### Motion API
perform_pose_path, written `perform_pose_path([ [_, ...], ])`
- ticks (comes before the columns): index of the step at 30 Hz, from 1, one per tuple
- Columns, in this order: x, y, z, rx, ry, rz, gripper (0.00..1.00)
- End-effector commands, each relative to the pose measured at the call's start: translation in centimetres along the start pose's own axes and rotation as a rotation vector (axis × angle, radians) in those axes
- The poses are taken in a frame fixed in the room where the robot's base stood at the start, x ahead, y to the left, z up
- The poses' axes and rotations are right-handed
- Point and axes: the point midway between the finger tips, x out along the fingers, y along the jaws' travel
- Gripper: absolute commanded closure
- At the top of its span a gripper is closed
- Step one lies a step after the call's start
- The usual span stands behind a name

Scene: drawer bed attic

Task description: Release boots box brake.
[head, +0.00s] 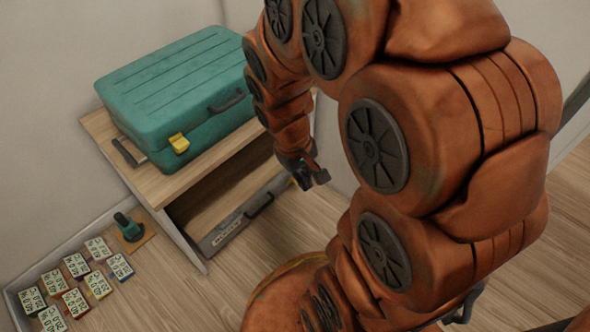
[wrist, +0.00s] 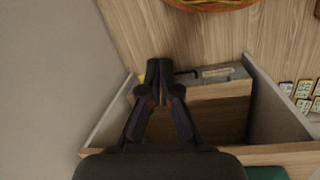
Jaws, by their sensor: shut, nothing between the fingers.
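The boots box (head: 238,220) is a low grey-fronted box under the wooden bench, with a dark handle and a pale label too small to read surely. In the wrist view its grey front (wrist: 232,73) and handle show beyond my gripper. A small yellow piece, perhaps the brake, shows at the box's end (head: 292,181), partly hidden by my gripper; it also shows beside the fingers in the wrist view (wrist: 142,78). My gripper (head: 318,177) is shut and empty, close to that end of the box. Its fingertips (wrist: 159,66) are together; contact cannot be told.
A teal case (head: 180,90) with a yellow latch (head: 179,143) sits on the wooden bench (head: 190,187). Several numbered tags (head: 75,265) and a dark green object (head: 129,228) lie to the left. The wooden floor (head: 200,290) before the box is open.

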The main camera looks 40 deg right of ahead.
Motion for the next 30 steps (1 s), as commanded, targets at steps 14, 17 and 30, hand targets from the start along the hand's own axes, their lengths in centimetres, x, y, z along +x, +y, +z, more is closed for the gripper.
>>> perform_pose_path([
  [14, 8.9, 10.4, -13.2, -0.053, 0.231, 0.098, 1.0],
  [17, 11.1, 12.0, -15.4, -0.075, 0.285, 0.097, 1.0],
  [30, 21.4, 14.9, -21.9, -0.17, 0.538, -0.009, 1.0],
])
